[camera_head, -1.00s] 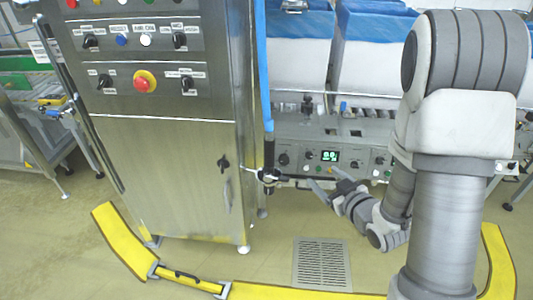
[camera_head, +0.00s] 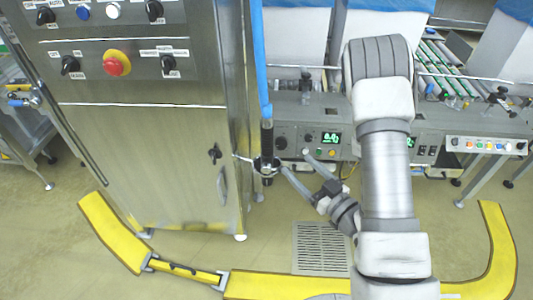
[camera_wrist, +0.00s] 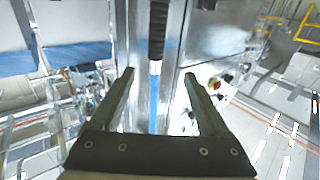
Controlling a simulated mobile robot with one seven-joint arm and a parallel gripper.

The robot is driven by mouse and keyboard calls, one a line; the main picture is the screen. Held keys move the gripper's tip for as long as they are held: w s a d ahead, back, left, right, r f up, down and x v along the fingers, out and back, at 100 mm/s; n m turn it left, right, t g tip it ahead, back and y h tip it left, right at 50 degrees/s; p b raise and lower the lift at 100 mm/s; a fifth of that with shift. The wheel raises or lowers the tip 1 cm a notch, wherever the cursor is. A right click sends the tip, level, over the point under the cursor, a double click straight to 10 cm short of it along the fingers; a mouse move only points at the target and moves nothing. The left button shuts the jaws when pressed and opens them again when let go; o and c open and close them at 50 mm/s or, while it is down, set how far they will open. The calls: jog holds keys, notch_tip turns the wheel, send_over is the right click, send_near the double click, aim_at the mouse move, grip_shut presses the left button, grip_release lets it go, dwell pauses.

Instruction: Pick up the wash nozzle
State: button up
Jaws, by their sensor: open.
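The wash nozzle (camera_head: 267,140) hangs upright beside the right side of the steel cabinet, a black grip on the end of a blue hose (camera_head: 260,60). A holder bracket (camera_head: 266,168) is at its lower part. My gripper (camera_head: 296,161) is open and empty, just right of the nozzle in the head view, its fingers pointing towards it. In the wrist view, the black grip (camera_wrist: 158,30) and blue hose (camera_wrist: 154,92) line up with the gap between the fingers of my gripper (camera_wrist: 157,75). Whether the grip is between the fingertips or beyond them, I cannot tell.
The steel cabinet (camera_head: 150,150) with knobs and a red button (camera_head: 116,63) stands close on the left. A control panel with a green display (camera_head: 331,138) is behind my gripper. Yellow floor barriers (camera_head: 110,235) and a floor grate (camera_head: 320,248) lie in front.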

aim_at(271, 136)
jog(key=b+x, duration=1)
jog(key=shift+w+a, duration=0.1)
jog(key=shift+w, duration=0.1)
jog(key=shift+w+d+b+x, duration=0.1)
jog(key=shift+d+b+x, duration=0.1)
jog(key=shift+x, duration=1.2)
jog(key=shift+w+d+b+x, duration=0.1)
jog(key=shift+w+b+x, duration=0.05)
jog(key=shift+x, duration=1.3)
jog(key=shift+f, duration=0.1)
grip_shut()
